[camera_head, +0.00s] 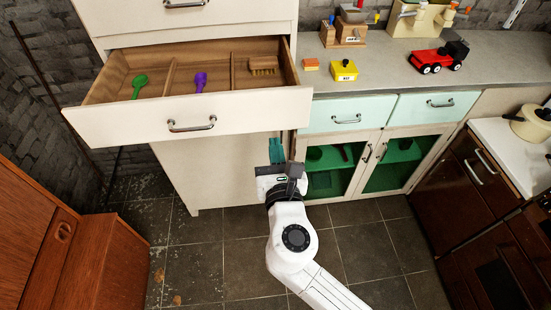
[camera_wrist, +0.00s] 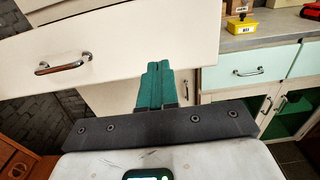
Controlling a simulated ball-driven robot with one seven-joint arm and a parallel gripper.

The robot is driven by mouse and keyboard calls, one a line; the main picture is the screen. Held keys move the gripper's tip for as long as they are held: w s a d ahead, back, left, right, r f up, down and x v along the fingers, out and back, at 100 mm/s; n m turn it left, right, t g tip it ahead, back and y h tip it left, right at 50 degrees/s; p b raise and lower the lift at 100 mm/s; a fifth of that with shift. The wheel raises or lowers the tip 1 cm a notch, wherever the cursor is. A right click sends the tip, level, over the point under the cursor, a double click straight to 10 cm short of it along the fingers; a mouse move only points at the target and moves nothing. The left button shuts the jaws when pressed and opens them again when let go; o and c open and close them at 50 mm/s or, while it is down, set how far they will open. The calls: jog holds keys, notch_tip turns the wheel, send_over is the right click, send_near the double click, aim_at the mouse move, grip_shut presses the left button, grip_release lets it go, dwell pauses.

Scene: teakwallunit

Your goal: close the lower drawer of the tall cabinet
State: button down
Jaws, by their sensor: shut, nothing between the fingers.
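The lower drawer (camera_head: 190,115) of the tall white cabinet (camera_head: 205,172) is pulled far out. Its front has a metal bar handle (camera_head: 191,125). Inside are a green scoop (camera_head: 139,84), a purple scoop (camera_head: 200,80) and a wooden brush (camera_head: 264,66). In the wrist view the drawer front (camera_wrist: 115,45) fills the upper left, with its handle (camera_wrist: 62,67). My gripper (camera_head: 275,146), with teal fingers, is shut and empty. It is near the right end of the drawer front, right of the handle. I cannot tell whether the fingertips touch the drawer front.
The counter (camera_head: 390,72) at right carries a yellow box (camera_head: 343,72), a red toy truck (camera_head: 438,58) and wooden toys. Below are closed mint drawers (camera_head: 338,117) and green-glass doors. A brown wooden cabinet (camera_head: 90,262) stands at lower left. The tiled floor (camera_head: 215,255) between is clear.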

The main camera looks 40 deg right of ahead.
aim_at(271, 114)
jog(key=p+x, duration=0.1)
jog(key=x, duration=0.7)
jog(key=shift+d, duration=0.15)
jog(key=shift+w, duration=0.1)
